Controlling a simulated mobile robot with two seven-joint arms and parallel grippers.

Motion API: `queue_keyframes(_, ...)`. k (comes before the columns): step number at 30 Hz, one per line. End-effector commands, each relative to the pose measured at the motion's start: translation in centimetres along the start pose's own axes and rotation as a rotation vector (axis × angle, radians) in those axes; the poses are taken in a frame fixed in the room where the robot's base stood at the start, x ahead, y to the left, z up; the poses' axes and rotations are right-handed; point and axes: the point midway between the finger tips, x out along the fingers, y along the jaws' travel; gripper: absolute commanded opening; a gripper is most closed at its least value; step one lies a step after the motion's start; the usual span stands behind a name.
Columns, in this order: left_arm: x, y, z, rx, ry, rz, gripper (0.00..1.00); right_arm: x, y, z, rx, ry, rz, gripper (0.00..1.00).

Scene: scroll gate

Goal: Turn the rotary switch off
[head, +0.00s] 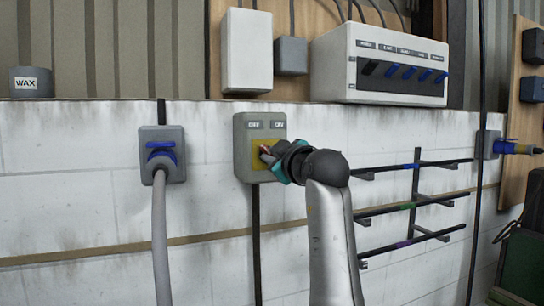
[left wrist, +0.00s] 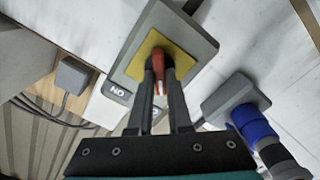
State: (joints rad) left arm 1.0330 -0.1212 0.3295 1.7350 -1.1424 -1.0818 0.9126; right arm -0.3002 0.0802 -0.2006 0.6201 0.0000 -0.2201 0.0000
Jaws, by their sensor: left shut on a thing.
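The rotary switch is a grey box (head: 243,150) on the white wall, with OFF and ON labels along its top and a yellow plate. Its red knob (left wrist: 159,66) sits on the yellow plate (left wrist: 138,62) in the left wrist view. My left gripper (head: 268,152) is at the front of the box, and its two dark fingers (left wrist: 160,68) are shut on the red knob, one on each side. In the head view my gripper hides much of the knob. The ON label (left wrist: 118,91) shows upside down in the wrist view; the other label is partly behind the fingers.
A grey socket with a blue plug and cable (head: 162,158) is left of the switch. A white panel with several blue switches (head: 395,65) is above right. A rack of black bars (head: 412,205) sticks out right of my arm. A WAX tin (head: 31,83) stands on the ledge.

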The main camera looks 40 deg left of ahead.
Motion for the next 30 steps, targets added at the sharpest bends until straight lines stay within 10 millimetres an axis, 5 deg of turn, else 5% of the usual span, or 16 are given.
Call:
queue_keyframes(1, 0.0, 0.0, 0.0, -0.004, -0.001, 0.000, 0.00, 0.0, 0.0, 0.0, 0.000, 0.000, 0.000, 0.50)
queue_keyframes(2, 0.0, 0.0, 0.0, -0.004, -0.001, 0.000, 0.18, 0.0, 0.0, 0.0, 0.000, 0.000, 0.000, 0.50)
queue_keyframes(10, 0.0, 0.0, 0.0, -0.002, 0.000, 0.000, 0.47, 0.0, 0.0, 0.0, 0.001, 0.000, 0.000, 0.50)
queue_keyframes(20, -0.6, 0.0, 0.1, -0.001, 0.000, 0.002, 0.47, 0.2, 0.0, 0.0, 0.001, 0.000, 0.000, 0.50)
queue_keyframes(30, -7.5, -0.1, 0.3, -0.004, -0.005, 0.004, 0.47, 1.7, -0.1, 0.1, 0.001, 0.000, -0.001, 0.50)
